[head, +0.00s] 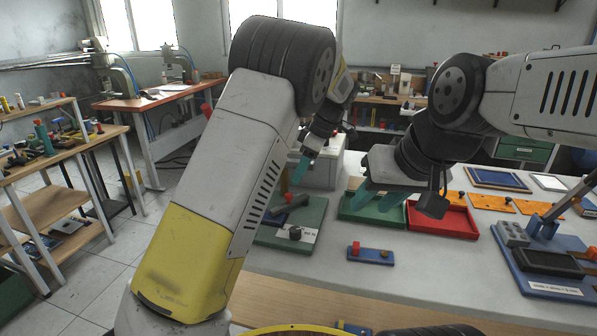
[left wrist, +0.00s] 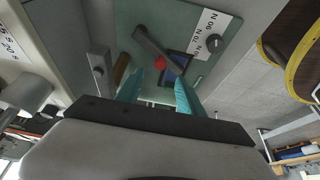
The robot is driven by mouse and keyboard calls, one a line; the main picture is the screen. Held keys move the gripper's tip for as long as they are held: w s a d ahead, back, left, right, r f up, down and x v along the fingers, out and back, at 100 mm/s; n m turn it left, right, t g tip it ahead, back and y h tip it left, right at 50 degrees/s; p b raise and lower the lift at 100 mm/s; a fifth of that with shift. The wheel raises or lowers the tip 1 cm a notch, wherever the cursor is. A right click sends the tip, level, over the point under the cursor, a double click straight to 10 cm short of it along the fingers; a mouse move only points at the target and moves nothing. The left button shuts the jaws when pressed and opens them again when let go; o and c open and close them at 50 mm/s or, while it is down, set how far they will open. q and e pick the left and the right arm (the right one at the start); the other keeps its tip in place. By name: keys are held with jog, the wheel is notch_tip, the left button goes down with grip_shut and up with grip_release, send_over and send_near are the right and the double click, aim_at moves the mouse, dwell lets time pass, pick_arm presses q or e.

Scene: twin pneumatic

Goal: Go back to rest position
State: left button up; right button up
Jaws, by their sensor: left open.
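My left gripper (head: 303,168) hangs above the back of the green board, partly hidden by its own arm in the head view. In the left wrist view its two teal fingers (left wrist: 158,97) are apart with nothing between them. The green board (head: 312,213) carries a dark lever, a black knob (head: 295,233) and a white label. The left wrist view shows the same board (left wrist: 120,25) with a red knob (left wrist: 160,62). My right gripper (head: 378,198) is above the green tray (head: 385,215), its teal fingers apart and nothing seen between them.
A red tray (head: 462,222) stands right of the green tray. A blue fixture (head: 545,265) stands at right. The white table's front middle (head: 430,275) is clear. A grey box (head: 322,172) stands behind.

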pick_arm(q)
jog(key=s+a+r+m+h, duration=0.55)
jog(key=s+a+r, duration=0.35)
jog(key=s+a, duration=0.35)
jog(key=s+a+m+t, duration=0.2)
jog(key=s+m, duration=0.2)
jog(key=s, duration=0.5)
jog(key=s+a+m+t, duration=0.2)
jog(key=s+m, duration=0.3)
jog(key=s, duration=0.4)
jog(key=shift+a+r+t+h, duration=0.4)
jog(key=shift+a+r+h, duration=0.05)
jog(key=shift+m, duration=0.25)
